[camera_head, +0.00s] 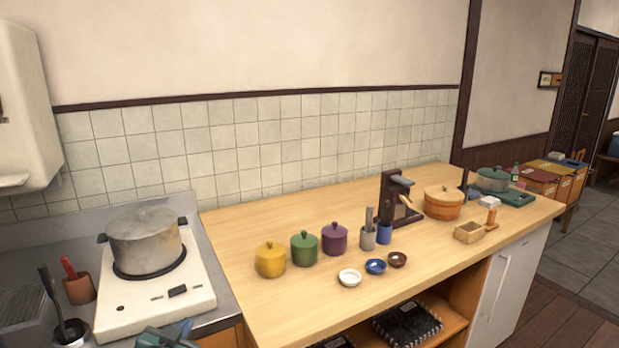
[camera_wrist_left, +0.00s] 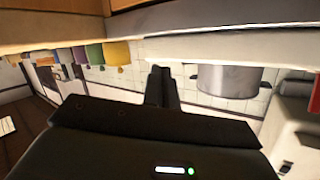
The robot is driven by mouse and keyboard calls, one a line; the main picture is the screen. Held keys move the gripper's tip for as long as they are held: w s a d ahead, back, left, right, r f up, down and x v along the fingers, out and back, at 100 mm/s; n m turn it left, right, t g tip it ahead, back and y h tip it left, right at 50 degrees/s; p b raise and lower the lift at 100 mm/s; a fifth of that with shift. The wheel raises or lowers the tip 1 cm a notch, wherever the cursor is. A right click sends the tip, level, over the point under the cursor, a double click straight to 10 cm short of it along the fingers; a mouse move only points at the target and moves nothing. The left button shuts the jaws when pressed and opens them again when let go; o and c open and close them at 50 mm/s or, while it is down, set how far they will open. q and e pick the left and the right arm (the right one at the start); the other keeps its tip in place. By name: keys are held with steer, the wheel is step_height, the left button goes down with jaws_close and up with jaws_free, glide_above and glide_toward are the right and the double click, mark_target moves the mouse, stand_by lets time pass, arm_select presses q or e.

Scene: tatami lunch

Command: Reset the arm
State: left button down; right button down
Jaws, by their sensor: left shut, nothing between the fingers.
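My left gripper (camera_head: 170,334) shows at the bottom edge of the head view, in front of the white portable stove, with most of its arm out of frame. In the left wrist view its dark fingers (camera_wrist_left: 160,85) are together with nothing between them. That view is upside down, with the metal pot (camera_wrist_left: 228,82) beside the fingers. My right gripper is in neither view.
The pot (camera_head: 145,240) sits on the stove (camera_head: 120,312). A cup with a red-handled utensil (camera_head: 80,289) stands left of it. The wooden counter (camera_head: 300,310) holds yellow (camera_head: 270,260), green (camera_head: 304,249) and purple (camera_head: 334,239) jars, small bowls (camera_head: 349,278) and a wooden tub (camera_head: 443,204).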

arm_select(q)
steer(key=s+d+f+g+h, duration=0.1)
steer(key=s+d+f, duration=0.2)
steer(key=s, duration=0.6)
steer(key=s+d+f+g+h, duration=0.1)
steer(key=s+d+f, duration=0.3)
steer(key=s, duration=0.6)
steer(key=s+d+f+g, duration=0.2)
steer(key=s+d+f, duration=0.2)
steer(key=s, duration=0.5)
steer(key=shift+s+d+n+h, duration=0.35)
steer(key=shift+d+n+h, duration=0.05)
steer(key=shift+d, duration=0.4)
